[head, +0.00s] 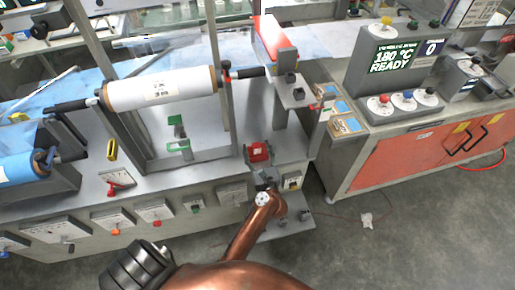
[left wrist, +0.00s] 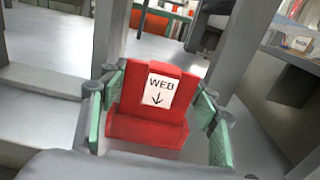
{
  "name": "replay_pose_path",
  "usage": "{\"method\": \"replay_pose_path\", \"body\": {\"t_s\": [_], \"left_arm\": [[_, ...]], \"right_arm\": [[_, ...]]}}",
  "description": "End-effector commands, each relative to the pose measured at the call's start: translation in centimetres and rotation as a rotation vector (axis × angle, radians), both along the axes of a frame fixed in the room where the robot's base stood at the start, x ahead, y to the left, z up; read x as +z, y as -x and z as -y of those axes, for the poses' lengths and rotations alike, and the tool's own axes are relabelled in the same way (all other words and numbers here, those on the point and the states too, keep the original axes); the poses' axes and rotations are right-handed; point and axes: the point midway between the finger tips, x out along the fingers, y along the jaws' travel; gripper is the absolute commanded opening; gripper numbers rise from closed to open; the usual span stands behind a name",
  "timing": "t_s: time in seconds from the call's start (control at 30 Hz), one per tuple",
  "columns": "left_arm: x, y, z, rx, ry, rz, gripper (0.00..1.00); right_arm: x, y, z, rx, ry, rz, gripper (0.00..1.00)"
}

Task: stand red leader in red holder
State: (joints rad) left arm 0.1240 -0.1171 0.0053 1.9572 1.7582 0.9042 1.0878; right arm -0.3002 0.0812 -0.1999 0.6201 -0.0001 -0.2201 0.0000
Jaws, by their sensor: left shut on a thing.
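A red piece with a white "WEB" label and a down arrow (left wrist: 158,92), which I take for the red leader, sits between the green finger pads of my left gripper (left wrist: 160,112) in the left wrist view. Its label is upright and faces the camera. In the head view the red piece (head: 258,152) is at the right end of the grey machine top, just beyond my left gripper (head: 264,181). My left gripper is shut on it. I cannot make out a separate red holder, nor tell whether the piece's wider red lower part belongs to one. My right gripper is out of view.
A white film roll (head: 160,88) lies across a grey frame left of the red piece. A green holder (head: 179,146) stands beneath it. A control cabinet (head: 420,140) stands at right, across a floor gap.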

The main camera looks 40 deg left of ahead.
Motion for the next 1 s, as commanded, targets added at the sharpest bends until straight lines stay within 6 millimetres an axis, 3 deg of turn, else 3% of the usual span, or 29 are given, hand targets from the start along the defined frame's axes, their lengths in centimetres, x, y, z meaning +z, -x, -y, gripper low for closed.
{"method": "replay_pose_path", "body": {"t_s": [0.47, 0.5, 0.8, 1.0], "left_arm": [[-1.2, 0.0, 0.0, 0.0, 0.001, -0.001, 0.32], [-1.3, 0.0, 0.0, 0.0, 0.001, -0.001, 0.57], [-1.1, 0.0, 0.0, 0.0, 0.001, 0.001, 0.77], [-1.2, 0.0, 0.0, 0.0, 0.001, -0.001, 0.77]], "right_arm": [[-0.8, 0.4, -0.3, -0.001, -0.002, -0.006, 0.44], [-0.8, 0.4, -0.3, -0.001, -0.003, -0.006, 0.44], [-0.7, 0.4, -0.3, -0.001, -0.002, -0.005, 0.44], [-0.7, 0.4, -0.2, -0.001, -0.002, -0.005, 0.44]]}}
